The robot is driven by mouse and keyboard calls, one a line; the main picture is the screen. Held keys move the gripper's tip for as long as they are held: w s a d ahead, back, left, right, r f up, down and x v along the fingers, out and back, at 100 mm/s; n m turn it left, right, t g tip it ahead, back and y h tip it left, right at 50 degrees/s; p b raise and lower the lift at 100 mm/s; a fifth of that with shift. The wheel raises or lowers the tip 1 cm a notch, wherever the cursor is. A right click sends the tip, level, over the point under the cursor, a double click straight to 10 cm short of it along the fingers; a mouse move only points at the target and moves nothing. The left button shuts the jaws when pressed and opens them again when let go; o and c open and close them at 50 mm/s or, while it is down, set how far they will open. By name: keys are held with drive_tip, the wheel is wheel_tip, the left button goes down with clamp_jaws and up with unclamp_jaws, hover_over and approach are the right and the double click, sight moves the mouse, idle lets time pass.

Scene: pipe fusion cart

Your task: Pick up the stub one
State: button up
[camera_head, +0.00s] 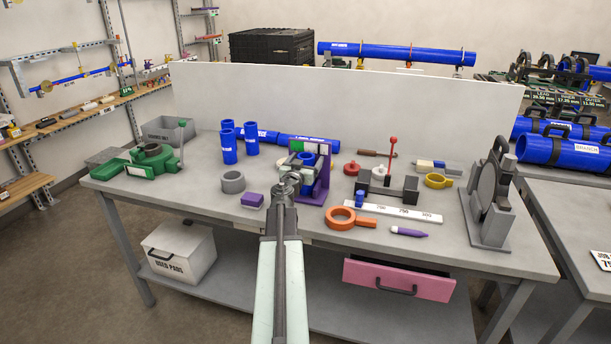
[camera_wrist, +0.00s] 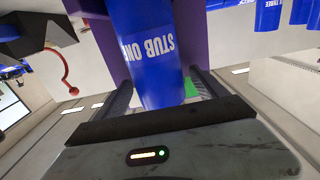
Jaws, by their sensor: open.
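Stub one (camera_wrist: 146,45) is a blue cylinder with white "STUB ONE" lettering, in the middle of the wrist view. It is in or against a purple holder (camera_wrist: 190,30). In the head view the purple holder (camera_head: 322,180) stands near the middle of the bench, with the stub partly hidden by my arm's end. My gripper (camera_head: 290,182) is in front of the holder. In the wrist view its dark ribbed fingers (camera_wrist: 160,88) are apart, one on each side of the stub's near end. I cannot tell whether they touch it.
Other blue stubs (camera_head: 240,142) stand to the left, and a grey ring (camera_head: 233,182) and purple block (camera_head: 252,200) lie nearby. An orange ring (camera_head: 345,218) and a grey fixture with a red lever (camera_head: 388,185) are to the right. A white panel (camera_head: 340,105) closes the bench's back.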

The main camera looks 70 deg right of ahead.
clamp_jaws()
